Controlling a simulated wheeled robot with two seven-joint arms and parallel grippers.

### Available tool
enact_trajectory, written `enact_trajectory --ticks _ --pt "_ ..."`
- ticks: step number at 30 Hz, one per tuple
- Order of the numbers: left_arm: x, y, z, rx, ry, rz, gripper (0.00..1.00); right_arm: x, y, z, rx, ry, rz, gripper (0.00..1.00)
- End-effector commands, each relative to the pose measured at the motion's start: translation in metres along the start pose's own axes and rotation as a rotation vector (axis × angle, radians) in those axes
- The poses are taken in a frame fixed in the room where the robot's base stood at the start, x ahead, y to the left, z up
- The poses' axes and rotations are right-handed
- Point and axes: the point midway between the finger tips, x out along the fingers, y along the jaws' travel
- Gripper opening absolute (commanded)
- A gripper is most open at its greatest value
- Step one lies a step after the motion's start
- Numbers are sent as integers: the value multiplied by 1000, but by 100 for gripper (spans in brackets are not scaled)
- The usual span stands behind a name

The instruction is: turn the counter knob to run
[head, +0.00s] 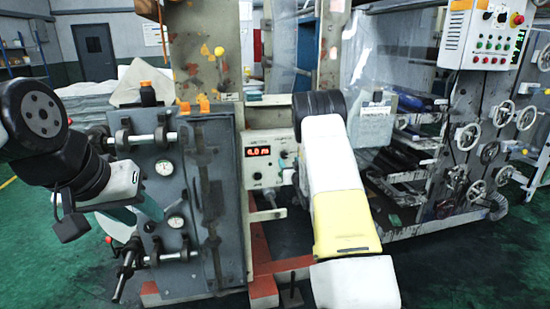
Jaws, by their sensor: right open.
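The counter box (267,165) is a pale panel with a lit red display (259,151) on the machine's front, in the middle of the head view. Small controls sit below and right of the display. Which one is the knob, and its setting, are too small to tell. My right arm stands in front of the box's right side. My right gripper (290,178) is mostly hidden by that arm, close to the panel's right edge, and open; contact cannot be told. My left gripper (140,199) is at the left, before the grey machine plate with gauges; its fingers are unclear.
Rollers, clamps and two round gauges (165,168) stick out near my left arm. A red base frame (263,286) lies below the counter. A control box with buttons (487,37) and several handwheels (468,137) stand at the right. Green floor is free at the lower right.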

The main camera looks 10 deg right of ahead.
Motion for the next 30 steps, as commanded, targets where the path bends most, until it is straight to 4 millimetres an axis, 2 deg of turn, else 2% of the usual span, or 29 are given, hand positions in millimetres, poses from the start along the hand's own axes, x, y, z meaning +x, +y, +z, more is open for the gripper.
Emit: enact_trajectory --ticks 3,9,15,22,30 --pt "0 0 0 0 0 0 36 21 -1 0 -2 1 -1 51" --pt "0 0 0 0 0 0 36 49 0 0 -2 0 0 51" --pt "0 0 0 0 0 0 36 60 0 0 0 -2 0 51" --pt "0 0 0 0 0 0 36 60 0 0 0 -1 1 51" --pt "0 0 0 0 0 0 36 60 0 -1 0 -1 1 0"
